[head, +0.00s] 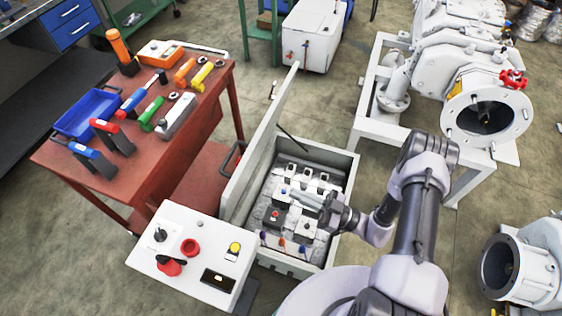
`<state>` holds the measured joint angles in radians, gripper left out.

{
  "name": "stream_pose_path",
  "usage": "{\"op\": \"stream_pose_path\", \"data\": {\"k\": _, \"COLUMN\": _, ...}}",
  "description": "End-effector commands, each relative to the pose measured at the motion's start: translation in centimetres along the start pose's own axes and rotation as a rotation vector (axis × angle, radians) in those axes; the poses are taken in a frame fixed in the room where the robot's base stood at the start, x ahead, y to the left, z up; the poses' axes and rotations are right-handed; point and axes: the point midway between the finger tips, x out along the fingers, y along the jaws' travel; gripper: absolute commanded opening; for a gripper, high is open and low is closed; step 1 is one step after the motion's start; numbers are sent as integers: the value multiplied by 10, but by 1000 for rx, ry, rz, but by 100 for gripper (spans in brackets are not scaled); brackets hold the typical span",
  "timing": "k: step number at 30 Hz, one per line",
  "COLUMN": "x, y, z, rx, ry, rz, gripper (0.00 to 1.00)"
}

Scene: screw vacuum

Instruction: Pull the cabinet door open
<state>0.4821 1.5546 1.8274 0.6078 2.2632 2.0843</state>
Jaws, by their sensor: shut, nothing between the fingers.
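The grey cabinet (348,183) is an open-topped box on the floor with several components inside. Its door (264,150) stands swung open at the cabinet's left side, tilted upright, seen nearly edge-on. A dark handle (231,158) shows on the door's outer, left face. A thin dark stay runs near the door's upper end. My gripper (303,198) reaches in from the right over the cabinet's interior. It is shut and empty, apart from the door and its handle. Whether its fingertips touch a component inside cannot be told.
A red workbench (75,172) with tools and a blue tray (88,114) stands at left. A white control panel (180,281) with a red button sits in front of the cabinet. White vacuum equipment (460,88) on a frame stands at right. Floor is free behind the cabinet.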

Motion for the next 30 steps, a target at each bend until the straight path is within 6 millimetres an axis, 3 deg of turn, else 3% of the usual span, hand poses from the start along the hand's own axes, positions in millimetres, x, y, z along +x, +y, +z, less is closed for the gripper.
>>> {"op": "stream_pose_path", "data": {"k": 18, "x": 119, "y": -3, "z": 1, "rx": -3, "ry": 0, "rz": -9, "gripper": 0}}
{"op": "stream_pose_path", "data": {"k": 24, "x": 136, "y": -2, "z": 0, "rx": -4, "ry": -1, "rz": -6, "gripper": 0}}
{"op": "stream_pose_path", "data": {"k": 30, "x": 138, "y": -2, "z": -1, "rx": -4, "ry": -1, "rz": -6, "gripper": 0}}
